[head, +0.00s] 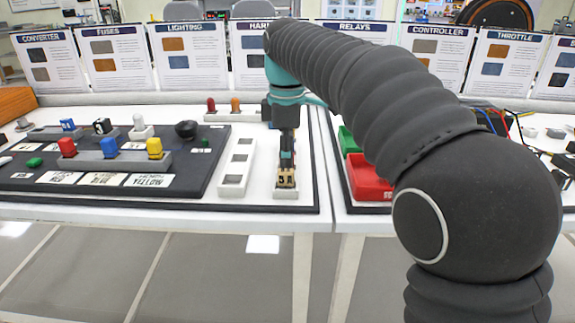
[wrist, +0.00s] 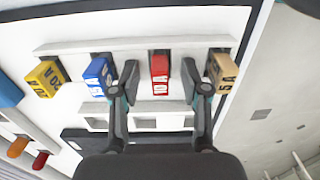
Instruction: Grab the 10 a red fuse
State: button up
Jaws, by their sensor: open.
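The red fuse (wrist: 159,75) stands in a white rack (wrist: 60,47) in the wrist view. Its label is too small to read for certain. My gripper (wrist: 160,82) is open, with one finger on each side of the red fuse and a visible gap to each. The blue fuse (wrist: 97,75) stands beyond the left finger. The tan 5 A fuse (wrist: 222,72) is close beside the right finger. In the head view my gripper (head: 287,158) points down just behind the tan fuse (head: 286,179), and hides the red fuse.
A yellow 20 A fuse (wrist: 46,78) stands at the rack's left end. A white rack with empty slots (head: 238,160) lies alongside. A black board (head: 110,190) with a red, blue and yellow block is to the left. A red bin (head: 368,180) is to the right.

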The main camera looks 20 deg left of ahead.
grip_shut()
jog(key=shift+r, duration=0.1)
